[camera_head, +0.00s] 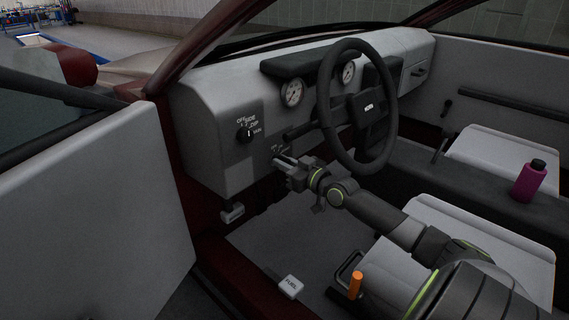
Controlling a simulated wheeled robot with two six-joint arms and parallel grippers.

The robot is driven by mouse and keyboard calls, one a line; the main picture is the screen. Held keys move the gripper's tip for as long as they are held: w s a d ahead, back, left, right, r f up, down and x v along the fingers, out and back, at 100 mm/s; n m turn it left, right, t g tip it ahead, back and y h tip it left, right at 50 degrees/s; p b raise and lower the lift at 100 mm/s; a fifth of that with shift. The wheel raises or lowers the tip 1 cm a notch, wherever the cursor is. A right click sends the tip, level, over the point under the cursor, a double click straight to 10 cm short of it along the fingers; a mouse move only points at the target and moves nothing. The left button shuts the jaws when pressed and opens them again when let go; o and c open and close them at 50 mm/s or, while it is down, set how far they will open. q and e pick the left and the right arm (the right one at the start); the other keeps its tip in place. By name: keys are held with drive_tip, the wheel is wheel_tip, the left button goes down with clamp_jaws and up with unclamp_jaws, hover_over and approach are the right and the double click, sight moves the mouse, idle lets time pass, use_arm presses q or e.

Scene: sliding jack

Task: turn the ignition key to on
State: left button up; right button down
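My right gripper (284,164) is at the lower dashboard (205,125), left of and below the steering wheel (323,100). Its arm reaches in from the lower right. Its fingertips are close against the panel, just below a small marked label (277,149). The ignition key cannot be made out; the fingers cover that spot. Whether the fingers are closed on anything is too small to tell. My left gripper is not in view.
A black rotary light switch (246,134) marked OFF, SIDE and DIP is left of the gripper. Two gauges (292,92) sit behind the wheel. The open door (95,215) is at left. A purple bottle (529,183) stands at right. A FUEL lever (290,286) is low down.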

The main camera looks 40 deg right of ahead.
drive_tip(key=shift+m, duration=0.4)
drive_tip(key=m, duration=0.4)
drive_tip(key=shift+d, duration=0.1)
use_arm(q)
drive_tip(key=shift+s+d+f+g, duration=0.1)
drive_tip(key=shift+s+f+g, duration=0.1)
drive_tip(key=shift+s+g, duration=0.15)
use_arm(e)
drive_tip(key=shift+m, duration=1.5)
drive_tip(key=c, duration=1.4)
unclamp_jaws()
drive_tip(key=shift+c, duration=0.2)
